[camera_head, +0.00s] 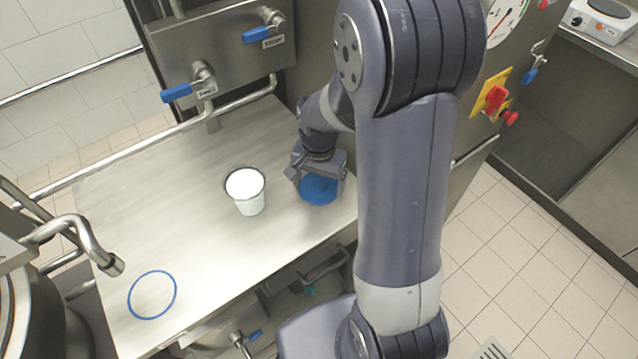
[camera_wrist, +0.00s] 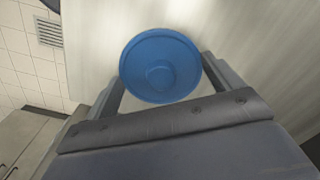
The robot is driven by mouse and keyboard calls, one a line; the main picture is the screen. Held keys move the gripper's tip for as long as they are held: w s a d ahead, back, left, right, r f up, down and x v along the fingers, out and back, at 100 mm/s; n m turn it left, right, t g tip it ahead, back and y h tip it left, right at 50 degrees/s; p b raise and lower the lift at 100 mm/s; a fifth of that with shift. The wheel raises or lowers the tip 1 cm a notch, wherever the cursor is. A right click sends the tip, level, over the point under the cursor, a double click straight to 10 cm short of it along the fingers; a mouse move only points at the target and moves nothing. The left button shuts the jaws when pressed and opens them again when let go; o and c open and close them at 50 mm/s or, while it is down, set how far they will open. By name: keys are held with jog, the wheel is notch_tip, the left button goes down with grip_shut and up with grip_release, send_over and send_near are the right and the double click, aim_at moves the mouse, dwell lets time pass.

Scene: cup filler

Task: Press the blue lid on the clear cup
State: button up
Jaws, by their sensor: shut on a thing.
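The blue lid (camera_head: 319,190) is at the right end of the steel table, under my gripper (camera_head: 318,186). In the wrist view the round lid (camera_wrist: 160,66) lies between the two fingers of my gripper (camera_wrist: 162,75), which is shut on it. I cannot tell whether the lid touches the table. The clear cup (camera_head: 249,203) stands upright on the table to the left of my gripper, apart from it. White contents show at its top, and it has no lid on it.
The steel table (camera_head: 200,220) is clear around the cup. A blue ring mark (camera_head: 152,295) is on its front left. A curved spout (camera_head: 85,235) overhangs the left edge. Blue-handled valves (camera_head: 190,90) and pipes line the back. A red emergency knob (camera_head: 496,97) is at right.

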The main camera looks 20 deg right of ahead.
notch_tip(320, 180, up, 11)
jog(key=a+p, duration=0.1)
jog(key=p, duration=1.4)
send_near(243, 182)
jog(key=shift+w+f+b, duration=0.1)
jog(key=shift+f+b, duration=2.35)
jog(key=shift+f, duration=0.75)
jog(key=shift+f+b, duration=0.3)
jog(key=shift+f, duration=0.1)
jog(key=o, duration=0.7)
jog(key=shift+o, duration=0.2)
